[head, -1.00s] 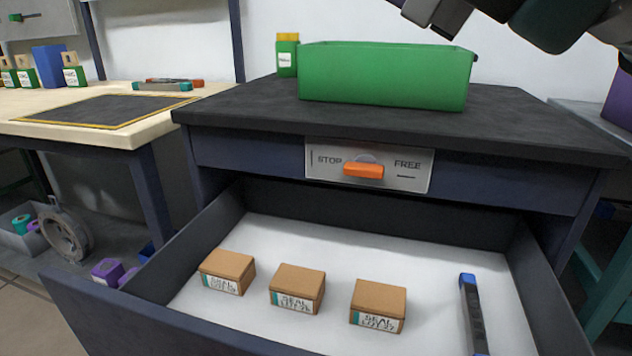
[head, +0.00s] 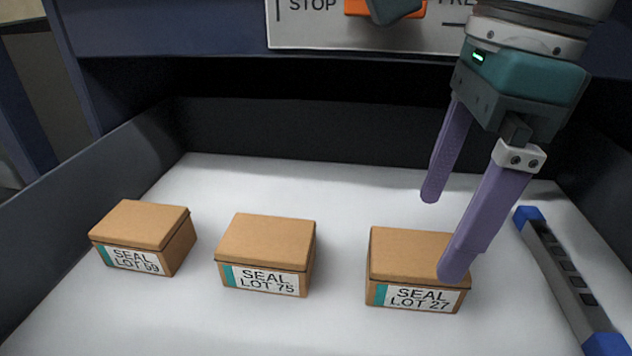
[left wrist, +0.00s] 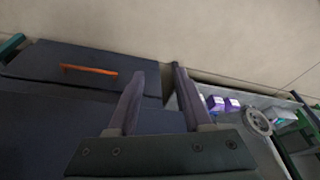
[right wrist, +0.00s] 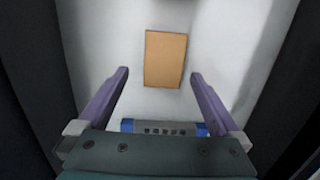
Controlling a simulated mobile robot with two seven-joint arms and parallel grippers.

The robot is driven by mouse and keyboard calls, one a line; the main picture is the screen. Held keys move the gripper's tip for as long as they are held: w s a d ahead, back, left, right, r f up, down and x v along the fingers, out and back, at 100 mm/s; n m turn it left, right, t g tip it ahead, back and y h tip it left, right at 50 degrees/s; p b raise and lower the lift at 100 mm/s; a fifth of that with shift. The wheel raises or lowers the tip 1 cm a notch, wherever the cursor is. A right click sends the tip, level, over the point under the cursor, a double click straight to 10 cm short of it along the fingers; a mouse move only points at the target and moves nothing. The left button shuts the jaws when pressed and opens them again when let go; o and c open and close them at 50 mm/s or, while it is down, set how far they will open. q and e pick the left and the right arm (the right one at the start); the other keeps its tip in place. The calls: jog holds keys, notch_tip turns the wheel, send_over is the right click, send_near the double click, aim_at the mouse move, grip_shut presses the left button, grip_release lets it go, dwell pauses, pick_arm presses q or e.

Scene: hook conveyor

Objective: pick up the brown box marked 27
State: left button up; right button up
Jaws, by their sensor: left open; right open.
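The brown box marked 27 (head: 408,256) sits in the open drawer, rightmost of three similar boxes, its label reading SEAL LOT 27. My right gripper (head: 442,237) is open and empty above it, and one finger covers part of its right side in the head view. In the right wrist view the box (right wrist: 165,60) lies ahead of the two fingertips (right wrist: 158,75), roughly midway between their lines. My left gripper (left wrist: 155,80) is open and empty, away from the boxes, seen only in the left wrist view.
Boxes marked 75 (head: 266,253) and 59 (head: 142,236) stand to the left. A grey and blue tool (head: 567,275) lies to the right of box 27. The drawer walls (head: 70,230) bound the space. The STOP/FREE switch panel (head: 315,28) is above.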

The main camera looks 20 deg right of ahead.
aim_at(419, 250)
jog(key=f+b, duration=0.1)
jog(key=f, duration=0.2)
jog(key=w+f+b, duration=0.1)
jog(key=f, duration=0.1)
jog(key=shift+a+f+b, duration=0.3)
jog(key=shift+f+b, duration=0.05)
jog(key=shift+f, duration=0.15)
jog(key=shift+f, duration=0.2)
dwell(0.3)
jog(key=c, duration=1.4)
